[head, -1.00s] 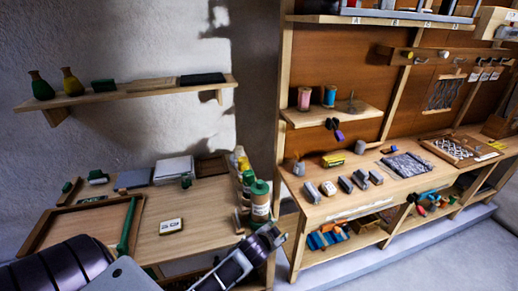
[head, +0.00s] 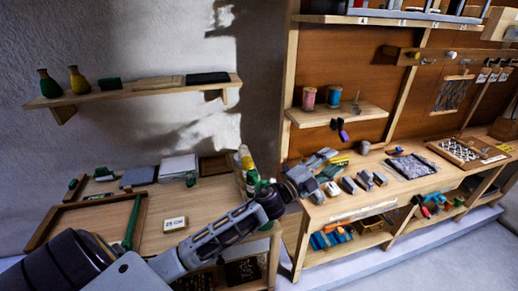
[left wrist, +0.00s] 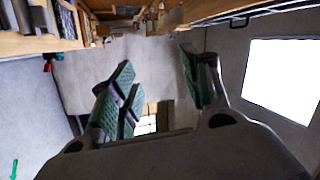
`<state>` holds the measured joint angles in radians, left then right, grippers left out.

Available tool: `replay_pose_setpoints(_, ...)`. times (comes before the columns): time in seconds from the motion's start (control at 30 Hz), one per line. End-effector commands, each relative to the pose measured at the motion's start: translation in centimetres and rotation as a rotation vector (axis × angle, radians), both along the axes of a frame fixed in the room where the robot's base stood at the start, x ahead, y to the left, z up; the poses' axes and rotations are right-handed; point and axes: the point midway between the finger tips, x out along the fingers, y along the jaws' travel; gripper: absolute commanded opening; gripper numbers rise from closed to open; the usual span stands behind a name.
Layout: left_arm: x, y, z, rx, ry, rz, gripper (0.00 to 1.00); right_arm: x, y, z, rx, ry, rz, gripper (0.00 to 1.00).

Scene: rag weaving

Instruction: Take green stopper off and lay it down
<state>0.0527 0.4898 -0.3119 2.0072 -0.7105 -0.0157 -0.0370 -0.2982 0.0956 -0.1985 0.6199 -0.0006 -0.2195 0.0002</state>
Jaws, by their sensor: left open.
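My left gripper (head: 322,160) reaches across from the left and is over the front left of the right-hand workbench. It also shows in the left wrist view (left wrist: 160,84), where its green-padded fingers are spread with nothing between them. A bottle with a green top (head: 262,186) stands at the right end of the left table, mostly hidden behind my left wrist. I cannot tell whether this top is the green stopper or whether it is seated. The gripper is to the right of the bottle and apart from it. My right gripper is not in view.
The left table (head: 205,203) holds a wooden frame with a green bar (head: 132,222), a label card (head: 174,223) and small boxes. Several grey blocks lie on the right workbench (head: 335,208). A wall shelf (head: 130,93) holds two small vases. The middle of the left table is fairly clear.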

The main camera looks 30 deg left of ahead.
Motion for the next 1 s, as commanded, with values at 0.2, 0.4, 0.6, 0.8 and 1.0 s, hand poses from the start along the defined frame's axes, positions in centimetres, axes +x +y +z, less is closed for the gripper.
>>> replay_pose_setpoints(0.2,-1.3,-3.4,4.0,0.195,-0.195,-0.164,0.47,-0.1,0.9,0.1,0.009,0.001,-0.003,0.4)
replay_pose_setpoints(0.4,-3.1,-6.0,5.7,0.385,-0.343,-0.314,0.47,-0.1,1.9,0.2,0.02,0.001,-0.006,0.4)
replay_pose_setpoints(0.6,-4.9,-7.7,5.9,0.591,-0.461,-0.462,0.47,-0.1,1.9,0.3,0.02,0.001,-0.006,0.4)
replay_pose_setpoints(0.8,-6.4,-8.0,4.9,0.81,-0.546,-0.604,0.47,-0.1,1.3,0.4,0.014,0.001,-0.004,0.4)
replay_pose_setpoints(1.0,-7.3,-6.9,3.2,1.04,-0.591,-0.743,0.47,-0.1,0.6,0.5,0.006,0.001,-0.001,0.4)
